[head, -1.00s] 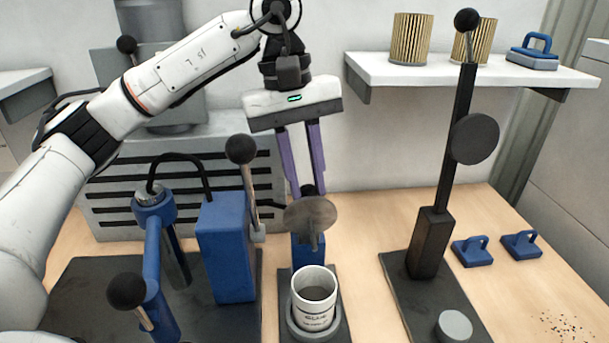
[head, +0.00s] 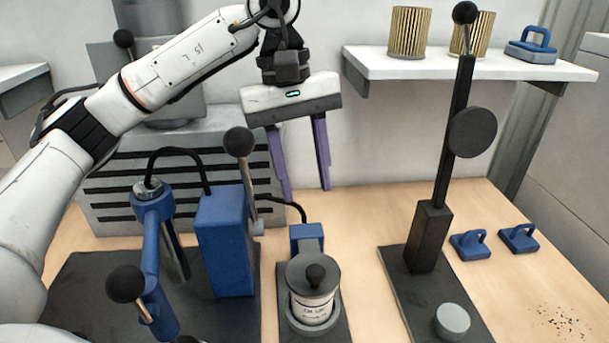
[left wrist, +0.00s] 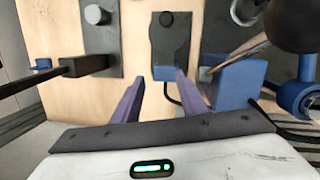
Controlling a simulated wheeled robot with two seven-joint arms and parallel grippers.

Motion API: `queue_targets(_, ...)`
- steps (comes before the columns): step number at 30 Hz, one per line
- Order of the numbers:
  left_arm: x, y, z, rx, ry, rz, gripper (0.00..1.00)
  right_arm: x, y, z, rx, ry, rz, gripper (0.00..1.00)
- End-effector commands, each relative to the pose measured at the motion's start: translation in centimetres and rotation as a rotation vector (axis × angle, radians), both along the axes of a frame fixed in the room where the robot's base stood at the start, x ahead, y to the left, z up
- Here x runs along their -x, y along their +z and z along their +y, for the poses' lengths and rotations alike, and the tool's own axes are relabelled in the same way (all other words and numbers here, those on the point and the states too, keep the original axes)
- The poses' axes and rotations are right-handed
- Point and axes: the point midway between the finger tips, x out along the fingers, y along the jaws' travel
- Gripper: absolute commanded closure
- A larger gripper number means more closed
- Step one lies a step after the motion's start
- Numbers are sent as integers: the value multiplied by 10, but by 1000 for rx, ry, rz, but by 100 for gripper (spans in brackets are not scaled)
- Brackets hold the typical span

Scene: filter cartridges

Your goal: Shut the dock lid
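The dock (head: 307,237) is a small blue block on a dark base plate with a round cup holder at its front. A white labelled canister (head: 312,312) stands upright in the holder. In the left wrist view the lid (left wrist: 166,19) shows at the top centre. My left gripper (head: 307,193) hangs above and behind the dock, its purple fingers apart and empty, clear of the lid. The fingers also show in the left wrist view (left wrist: 157,82). My right gripper is not in view.
A blue pump-like stand with black-knobbed levers (head: 225,240) is left of the dock. A tall black lever press (head: 430,235) stands right of it. Two blue-handled pads (head: 470,246) lie farther right. A shelf (head: 470,67) holds pleated filters (head: 410,32).

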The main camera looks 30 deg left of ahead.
Motion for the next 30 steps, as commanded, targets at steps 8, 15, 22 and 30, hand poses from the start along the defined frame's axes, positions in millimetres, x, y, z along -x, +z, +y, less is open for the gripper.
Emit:
queue_targets(8,-1,42,7,2,0,-5,61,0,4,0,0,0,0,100)
queue_targets(15,0,87,16,0,0,-1,61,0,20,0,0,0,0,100)
queue_targets(22,0,100,19,-1,-1,2,61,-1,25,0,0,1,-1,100)
queue_targets(30,0,100,19,1,-1,2,61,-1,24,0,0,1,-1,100)
